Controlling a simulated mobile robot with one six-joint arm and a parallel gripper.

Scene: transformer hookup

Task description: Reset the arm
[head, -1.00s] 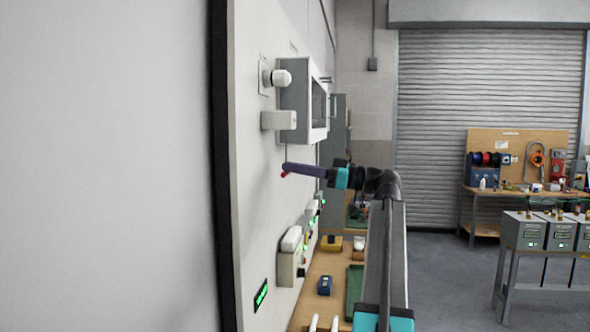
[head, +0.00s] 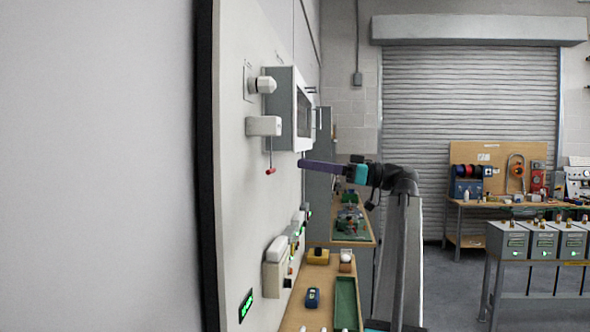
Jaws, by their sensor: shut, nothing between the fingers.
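My gripper (head: 303,163) is at the end of my arm, which rises from the lower middle and bends left toward the white wall panel. Its long purple fingers are shut with nothing between them and point left. The fingertips are to the right of a red pull handle (head: 270,171), which hangs on a thin line below a small white box (head: 264,126) on the panel. In this view a gap shows between the fingertips and the handle.
A grey cabinet (head: 288,108) with a window juts from the panel above my gripper. Below are a wooden bench with a blue meter (head: 312,298), a green tray (head: 345,304) and a yellow-black device (head: 318,256). Grey transformer boxes (head: 513,240) stand on a rack at right, with open floor before it.

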